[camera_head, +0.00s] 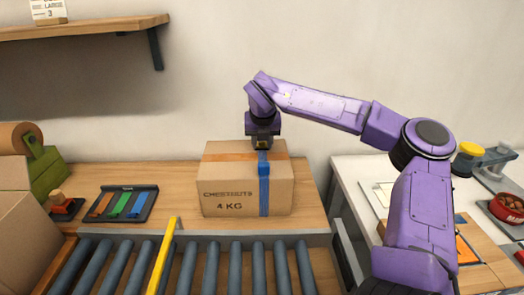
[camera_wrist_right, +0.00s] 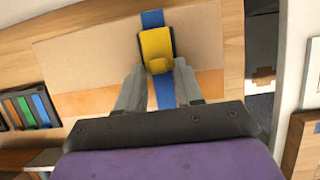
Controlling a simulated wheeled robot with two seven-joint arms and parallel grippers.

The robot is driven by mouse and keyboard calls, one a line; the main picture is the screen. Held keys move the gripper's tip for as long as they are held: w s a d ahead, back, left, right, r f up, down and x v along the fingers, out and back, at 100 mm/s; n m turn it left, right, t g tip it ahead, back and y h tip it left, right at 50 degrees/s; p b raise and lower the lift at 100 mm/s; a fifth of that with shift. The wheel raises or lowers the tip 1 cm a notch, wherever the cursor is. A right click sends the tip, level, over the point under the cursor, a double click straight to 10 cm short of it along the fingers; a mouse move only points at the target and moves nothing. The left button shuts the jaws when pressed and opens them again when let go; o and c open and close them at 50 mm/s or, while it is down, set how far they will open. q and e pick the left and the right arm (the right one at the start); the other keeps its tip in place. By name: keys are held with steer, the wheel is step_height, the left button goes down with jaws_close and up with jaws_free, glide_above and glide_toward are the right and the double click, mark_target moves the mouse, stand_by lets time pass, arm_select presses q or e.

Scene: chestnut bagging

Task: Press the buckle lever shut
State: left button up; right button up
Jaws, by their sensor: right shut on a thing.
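A cardboard box (camera_head: 228,197) marked "CHESTNUTS 4 KG" sits on the wooden bench, with orange-brown tape along its top. A blue strap (camera_head: 264,200) runs over its top and down its front. My right gripper (camera_head: 263,146) points down at the strap on top of the box. In the right wrist view its two grey fingers (camera_wrist_right: 158,88) stand either side of the yellow buckle lever (camera_wrist_right: 157,45), shut on it. The blue strap (camera_wrist_right: 152,19) shows beyond the lever. I cannot tell the lever's exact angle. My left gripper is not in view.
A roller conveyor (camera_head: 210,268) with a yellow bar (camera_head: 163,256) runs along the front. A dark tray of coloured strips (camera_head: 124,204) and a green tape dispenser (camera_head: 42,164) stand left. A white table (camera_head: 352,180) is at right. The bench between tray and box is clear.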

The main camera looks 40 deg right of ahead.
stand_by(0.3)
steer(key=o, duration=0.8)
steer(key=v, duration=1)
steer(key=shift+s+a+r+b, duration=0.1)
steer(key=shift+a+r+b, duration=0.1)
steer(key=shift+b, duration=0.15)
